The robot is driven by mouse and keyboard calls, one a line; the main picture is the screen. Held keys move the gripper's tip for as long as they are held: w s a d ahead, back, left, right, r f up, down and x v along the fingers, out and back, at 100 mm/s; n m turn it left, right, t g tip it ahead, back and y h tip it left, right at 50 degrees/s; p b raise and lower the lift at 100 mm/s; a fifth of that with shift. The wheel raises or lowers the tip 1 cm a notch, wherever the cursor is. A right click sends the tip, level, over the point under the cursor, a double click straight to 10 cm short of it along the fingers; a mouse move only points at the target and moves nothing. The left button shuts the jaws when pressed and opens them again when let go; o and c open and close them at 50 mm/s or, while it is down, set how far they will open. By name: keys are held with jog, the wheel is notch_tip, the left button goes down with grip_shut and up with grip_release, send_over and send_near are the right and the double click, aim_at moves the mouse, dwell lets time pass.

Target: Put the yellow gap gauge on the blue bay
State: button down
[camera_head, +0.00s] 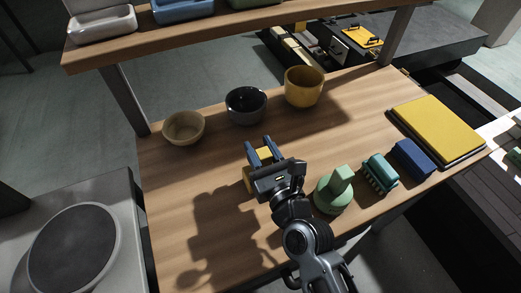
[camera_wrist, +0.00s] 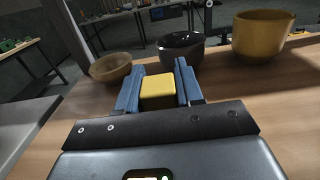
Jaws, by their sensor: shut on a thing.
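The yellow gap gauge (camera_head: 248,179) is a small yellow block. My gripper (camera_head: 261,149) is shut on it, over the middle of the wooden table. In the wrist view the gauge (camera_wrist: 158,92) sits between the two blue fingers of my gripper (camera_wrist: 157,72). My gripper hides part of the gauge in the head view, and I cannot tell how far it is above the table. A blue tray (camera_head: 183,10), which looks like the blue bay, stands on the raised shelf at the top, cut by the picture edge.
On the table (camera_head: 165,185) are a tan bowl (camera_head: 183,128), a dark bowl (camera_head: 246,106), a yellow cup (camera_head: 304,87), a green knobbed piece (camera_head: 335,192), a teal brush-like piece (camera_head: 380,172), a blue block (camera_head: 412,158) and a yellow slab (camera_head: 437,128). A white tray (camera_head: 101,25) flanks the blue one.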

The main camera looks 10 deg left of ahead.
jog(key=c, duration=0.7)
grip_release()
jog(key=shift+f, duration=0.1)
jog(key=shift+r, duration=0.25)
jog(key=b+v, duration=0.1)
jog(key=v, duration=1.1)
jog(key=shift+f, duration=0.1)
